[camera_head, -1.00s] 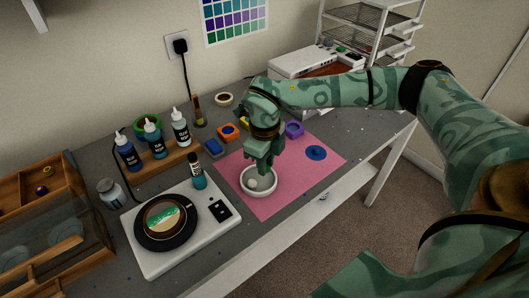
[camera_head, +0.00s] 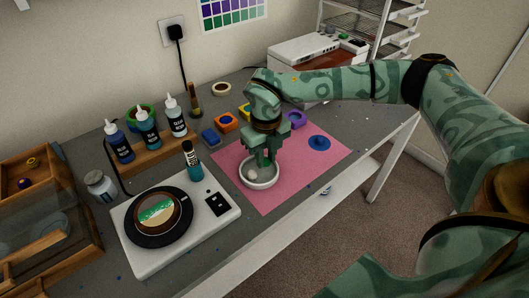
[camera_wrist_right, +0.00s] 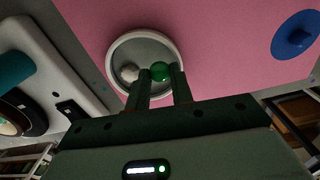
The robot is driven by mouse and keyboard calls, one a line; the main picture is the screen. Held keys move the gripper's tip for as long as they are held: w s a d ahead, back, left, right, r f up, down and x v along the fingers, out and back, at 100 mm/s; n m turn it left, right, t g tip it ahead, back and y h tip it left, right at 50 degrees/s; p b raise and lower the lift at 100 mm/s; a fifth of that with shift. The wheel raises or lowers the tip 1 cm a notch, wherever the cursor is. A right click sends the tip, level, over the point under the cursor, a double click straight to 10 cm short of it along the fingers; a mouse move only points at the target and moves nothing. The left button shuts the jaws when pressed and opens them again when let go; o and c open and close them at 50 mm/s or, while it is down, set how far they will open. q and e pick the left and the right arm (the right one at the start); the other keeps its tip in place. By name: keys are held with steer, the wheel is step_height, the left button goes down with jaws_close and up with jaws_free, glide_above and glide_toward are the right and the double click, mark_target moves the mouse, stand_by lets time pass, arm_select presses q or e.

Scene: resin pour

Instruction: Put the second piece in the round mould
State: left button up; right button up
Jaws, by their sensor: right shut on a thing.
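My right gripper (camera_head: 264,162) points down into a white bowl (camera_head: 246,182) on the pink mat. In the right wrist view its fingers (camera_wrist_right: 161,84) are shut on a small green ball (camera_wrist_right: 160,71), which is at or just above the bowl's inside; its height is unclear. A pale ball (camera_wrist_right: 129,73) lies in the bowl beside the left finger. A round dark mould (camera_head: 158,214), with brown, cream and green inside, sits on the white device at left. My left gripper is not in view.
A dark teal bottle (camera_head: 192,160) stands at the white device's (camera_head: 218,205) back edge. Several white-capped bottles stand behind on a wooden rack (camera_head: 150,150). A blue round piece (camera_head: 319,143) lies on the mat's right. Small coloured moulds line the mat's back edge.

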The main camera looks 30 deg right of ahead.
steer(key=o, duration=1.4)
step_height(320, 180, up, 7)
steer(key=p, duration=0.6)
steer(key=shift+p, duration=0.35)
